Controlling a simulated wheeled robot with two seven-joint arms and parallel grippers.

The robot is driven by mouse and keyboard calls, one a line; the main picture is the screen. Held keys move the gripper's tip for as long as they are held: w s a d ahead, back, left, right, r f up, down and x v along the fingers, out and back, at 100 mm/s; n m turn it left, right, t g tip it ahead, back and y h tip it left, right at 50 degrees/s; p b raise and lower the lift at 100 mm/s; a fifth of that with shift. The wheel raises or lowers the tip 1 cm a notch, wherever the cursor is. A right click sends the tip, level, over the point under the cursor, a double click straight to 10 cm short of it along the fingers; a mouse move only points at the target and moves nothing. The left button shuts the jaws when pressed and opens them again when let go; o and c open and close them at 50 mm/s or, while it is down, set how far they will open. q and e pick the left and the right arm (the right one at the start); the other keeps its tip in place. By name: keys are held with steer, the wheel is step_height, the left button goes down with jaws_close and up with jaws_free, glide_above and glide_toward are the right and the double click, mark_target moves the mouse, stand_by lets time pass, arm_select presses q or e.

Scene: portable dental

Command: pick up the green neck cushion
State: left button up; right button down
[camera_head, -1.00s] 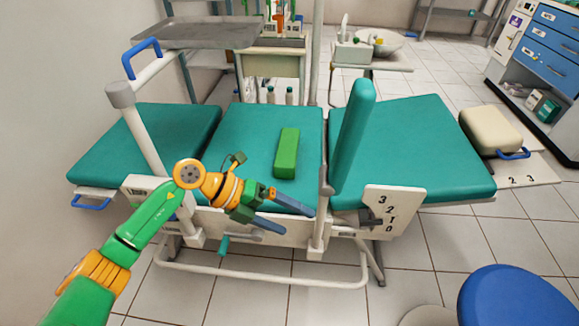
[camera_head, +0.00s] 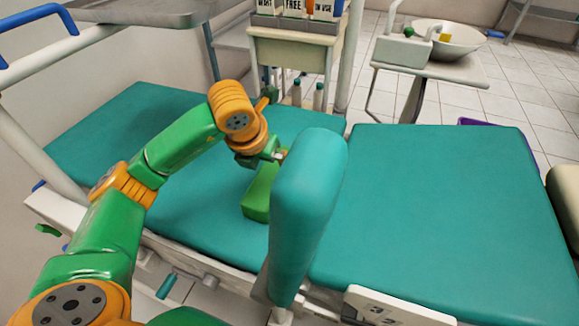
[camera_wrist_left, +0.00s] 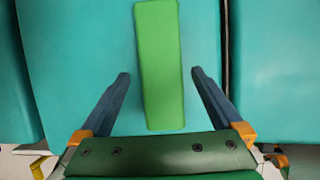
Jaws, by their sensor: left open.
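The green neck cushion (camera_head: 259,198) is a bright green block lying on the middle section of the teal couch. In the head view its far part is hidden behind my left gripper (camera_head: 273,156) and the upright teal pad. In the left wrist view the cushion (camera_wrist_left: 160,45) runs lengthwise away from the palm. My left gripper (camera_wrist_left: 159,73) is open, with one dark finger on each side of the cushion and a gap on both sides. I cannot tell how far the fingertips are above the couch. My right gripper is not in view.
The upright teal pad (camera_head: 304,210) stands close to the right of the cushion. The couch's right section (camera_head: 435,210) is bare. A white cabinet (camera_head: 295,52) and a side table with a basin (camera_head: 447,38) stand behind. A metal tray (camera_head: 140,10) is at the upper left.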

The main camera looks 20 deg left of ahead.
arm_select(q)
steer(key=x, duration=0.2)
steer(key=b+x, duration=0.1)
steer(key=x, duration=0.2)
steer(key=shift+s+d+f+b, duration=0.15)
steer(key=shift+s+f+b, duration=0.15)
steer(key=shift+f, duration=0.25)
steer(key=shift+w+f, duration=0.15)
steer(key=shift+f, duration=0.05)
steer(key=shift+r, duration=0.1)
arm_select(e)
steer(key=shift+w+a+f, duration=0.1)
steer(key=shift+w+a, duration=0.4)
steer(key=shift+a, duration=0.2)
